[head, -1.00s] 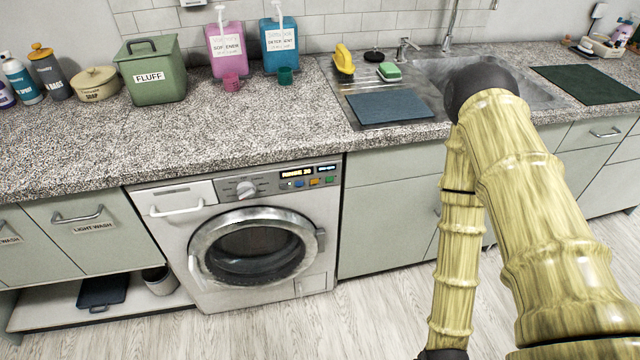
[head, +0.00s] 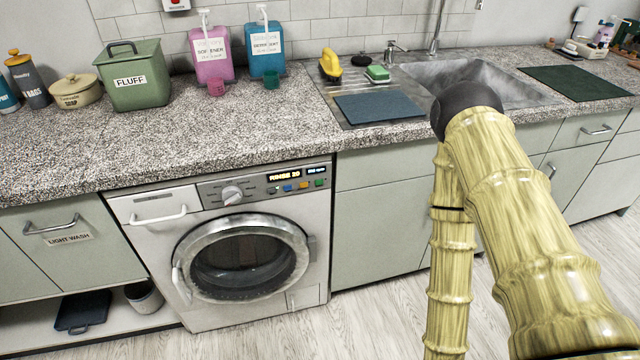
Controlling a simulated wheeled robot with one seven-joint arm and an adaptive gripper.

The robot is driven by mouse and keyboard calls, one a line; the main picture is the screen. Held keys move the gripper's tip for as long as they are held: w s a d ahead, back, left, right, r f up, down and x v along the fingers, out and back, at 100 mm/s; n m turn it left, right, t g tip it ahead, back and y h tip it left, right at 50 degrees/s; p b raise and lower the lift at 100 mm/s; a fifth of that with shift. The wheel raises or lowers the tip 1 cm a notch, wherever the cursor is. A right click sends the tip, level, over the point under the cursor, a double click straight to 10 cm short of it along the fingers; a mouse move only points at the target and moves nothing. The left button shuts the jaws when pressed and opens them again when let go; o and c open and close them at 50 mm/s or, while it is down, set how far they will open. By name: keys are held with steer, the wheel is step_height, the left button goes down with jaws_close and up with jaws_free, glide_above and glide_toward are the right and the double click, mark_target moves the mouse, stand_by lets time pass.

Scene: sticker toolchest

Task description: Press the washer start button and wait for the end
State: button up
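The washer (head: 150,235) is a white front-loader under the granite counter. Its round glass door (head: 243,258) is shut, and the drum behind it looks dark. On its control panel are a silver dial (head: 232,195), a row of small coloured buttons (head: 288,188), and a lit display (head: 284,177) that appears to read "RINSE 20". A second small lit display (head: 316,171) is too small to read surely. Which button is start cannot be read. My gripper is not in view; my yellow arm is right of the washer, and nothing touches the panel.
On the counter are a green FLUFF bin (head: 133,82), pink softener (head: 211,55) and blue detergent (head: 264,48) dispensers, and a sink (head: 480,82). A detergent drawer (head: 157,205) is left of the dial. Floor in front of the washer is clear where visible.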

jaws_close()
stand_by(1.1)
